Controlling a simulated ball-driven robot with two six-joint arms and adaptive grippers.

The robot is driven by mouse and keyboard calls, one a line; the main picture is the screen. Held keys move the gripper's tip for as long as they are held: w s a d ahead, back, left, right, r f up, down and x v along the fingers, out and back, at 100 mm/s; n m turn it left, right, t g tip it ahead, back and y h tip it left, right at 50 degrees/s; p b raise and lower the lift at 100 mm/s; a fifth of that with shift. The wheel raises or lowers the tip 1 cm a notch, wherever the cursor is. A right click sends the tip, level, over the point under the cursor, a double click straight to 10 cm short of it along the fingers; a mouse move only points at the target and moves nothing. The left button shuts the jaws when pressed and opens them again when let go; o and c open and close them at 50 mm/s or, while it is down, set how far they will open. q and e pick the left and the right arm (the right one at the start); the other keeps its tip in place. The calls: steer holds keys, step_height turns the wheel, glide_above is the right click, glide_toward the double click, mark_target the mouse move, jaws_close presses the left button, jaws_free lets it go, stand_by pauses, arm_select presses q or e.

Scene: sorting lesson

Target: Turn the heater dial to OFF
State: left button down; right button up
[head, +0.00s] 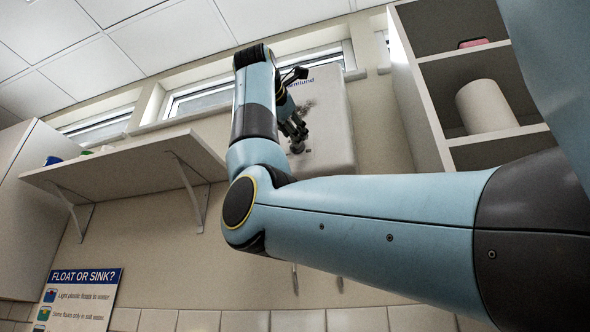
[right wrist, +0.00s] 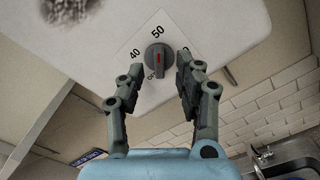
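The heater is a white box (head: 328,130) high on the wall in the head view; its pale underside (right wrist: 225,25) shows in the right wrist view. Lettering below left and a number at right are partly covered by my fingers. My right gripper (right wrist: 162,68) is open, one finger on each side of the dial; contact cannot be told. My left gripper is out of view.
A bracketed shelf (head: 130,160) is on the wall left of the heater. An open shelf unit (head: 430,110) with a white cylinder (head: 486,107) stands at right. Two short pipes (head: 295,279) hang below. The right wrist view shows a sink (right wrist: 290,160) at lower right.

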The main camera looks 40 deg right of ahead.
steer(key=shift+x, duration=1.2)
jaws_close()
